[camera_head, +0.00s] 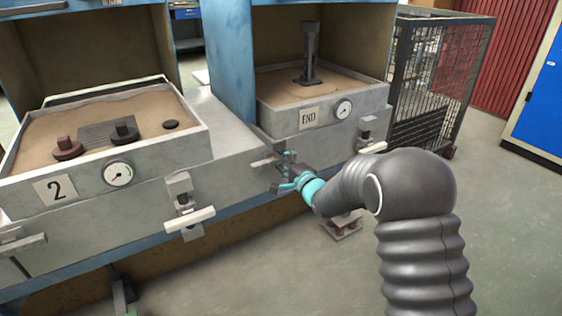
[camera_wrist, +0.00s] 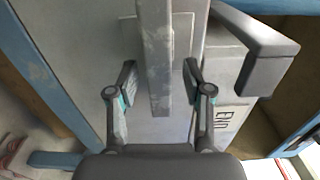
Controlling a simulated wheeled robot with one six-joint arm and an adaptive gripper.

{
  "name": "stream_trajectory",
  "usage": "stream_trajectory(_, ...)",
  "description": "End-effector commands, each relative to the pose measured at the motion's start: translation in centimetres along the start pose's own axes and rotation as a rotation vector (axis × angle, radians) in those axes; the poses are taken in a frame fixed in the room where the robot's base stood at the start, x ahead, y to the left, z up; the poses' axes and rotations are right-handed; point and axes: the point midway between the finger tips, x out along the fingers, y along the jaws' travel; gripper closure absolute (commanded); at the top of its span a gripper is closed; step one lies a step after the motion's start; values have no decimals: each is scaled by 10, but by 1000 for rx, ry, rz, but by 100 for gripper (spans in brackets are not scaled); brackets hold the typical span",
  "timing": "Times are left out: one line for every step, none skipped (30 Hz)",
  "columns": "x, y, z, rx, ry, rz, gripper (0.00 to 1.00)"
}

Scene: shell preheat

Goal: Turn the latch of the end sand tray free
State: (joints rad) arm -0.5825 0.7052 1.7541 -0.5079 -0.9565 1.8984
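The end sand tray (camera_head: 318,118) is a grey metal box of sand with an END plate (camera_head: 309,117) and a round gauge on its front. A pale latch bar (camera_head: 263,162) is on the front at its left corner. My gripper (camera_head: 284,172) is at this latch and partly covers it. In the wrist view the latch bar (camera_wrist: 158,60) runs down between the two fingertips of my gripper (camera_wrist: 160,82). The fingers are apart, with a visible gap on each side of the bar. The END plate also shows there, turned sideways (camera_wrist: 230,122).
Another latch (camera_head: 368,137) is at the tray's right. A black post (camera_head: 309,60) stands in the sand. Tray 2 (camera_head: 110,125) is at the left, with its own latch (camera_head: 188,210). A wire cage (camera_head: 437,85) stands at the right. Open floor lies at the lower right.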

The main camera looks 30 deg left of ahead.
Motion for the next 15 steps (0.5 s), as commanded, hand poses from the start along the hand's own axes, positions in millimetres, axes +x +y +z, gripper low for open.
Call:
stream_trajectory(-1,0,-1,0,1,1,50)
stream_trajectory(-2,0,-1,0,1,1,50)
stream_trajectory(-5,0,-1,0,1,1,50)
stream_trajectory(-8,1,-1,0,1,2,50)
stream_trajectory(-11,1,0,0,1,2,50)
stream_trajectory(-16,0,0,0,0,1,50)
stream_trajectory(-21,0,0,1,1,2,50)
stream_trajectory(-26,0,0,0,1,2,50)
stream_trajectory(-34,0,0,1,0,2,50)
stream_trajectory(-40,0,0,0,0,2,50)
stream_trajectory(-46,0,1,0,0,2,50)
stream_trajectory(-54,0,2,0,-2,2,50)
stream_trajectory(-60,0,2,0,-2,2,50)
stream_trajectory(-66,0,2,0,-3,2,50)
stream_trajectory(-74,0,2,0,-4,1,50)
